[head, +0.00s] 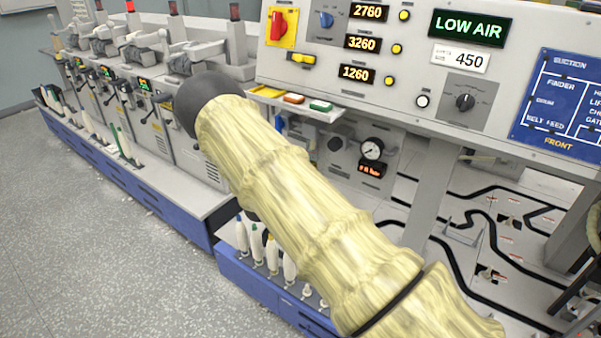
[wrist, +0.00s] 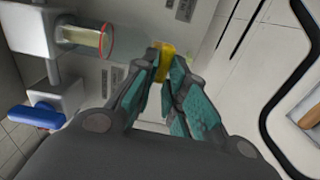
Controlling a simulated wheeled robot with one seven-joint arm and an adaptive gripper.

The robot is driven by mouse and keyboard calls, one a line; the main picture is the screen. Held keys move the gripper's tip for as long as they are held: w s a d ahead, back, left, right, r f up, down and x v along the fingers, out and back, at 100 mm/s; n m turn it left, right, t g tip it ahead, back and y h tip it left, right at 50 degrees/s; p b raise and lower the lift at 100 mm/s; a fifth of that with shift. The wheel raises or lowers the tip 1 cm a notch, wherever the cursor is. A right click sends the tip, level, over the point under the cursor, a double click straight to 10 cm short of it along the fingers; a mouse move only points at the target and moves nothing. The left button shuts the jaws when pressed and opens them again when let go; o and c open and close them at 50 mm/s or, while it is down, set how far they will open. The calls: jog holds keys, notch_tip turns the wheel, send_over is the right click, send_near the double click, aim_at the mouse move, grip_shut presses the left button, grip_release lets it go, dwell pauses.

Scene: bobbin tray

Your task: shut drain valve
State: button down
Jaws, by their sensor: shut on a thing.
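In the wrist view my gripper (wrist: 165,75) has its teal-padded fingers closed on a small yellow handle (wrist: 167,50), which looks like the drain valve's. The handle sits just at the end of a clear bowl (wrist: 98,41) with a red ring and pale yellow liquid inside. The fingers cover much of the handle, so I cannot tell how far it is turned. In the head view my sleeved arm hides the gripper and the valve.
A blue lever (wrist: 36,117) on a white block is left of my fingers in the wrist view. In the head view a pressure gauge (head: 372,149) sits right of my arm, under the control panel (head: 420,75) with its LOW AIR display (head: 467,27). Bobbins (head: 258,245) stand below my arm.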

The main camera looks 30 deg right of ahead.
jog(key=shift+a+f+n, duration=0.1)
jog(key=shift+f+n, duration=0.1)
jog(key=shift+n, duration=0.1)
dwell(0.4)
jog(key=c, duration=1.5)
grip_release()
jog(key=shift+r, duration=0.1)
jog(key=shift+o, duration=0.2)
jog(key=v, duration=1.2)
jog(key=shift+s, duration=0.15)
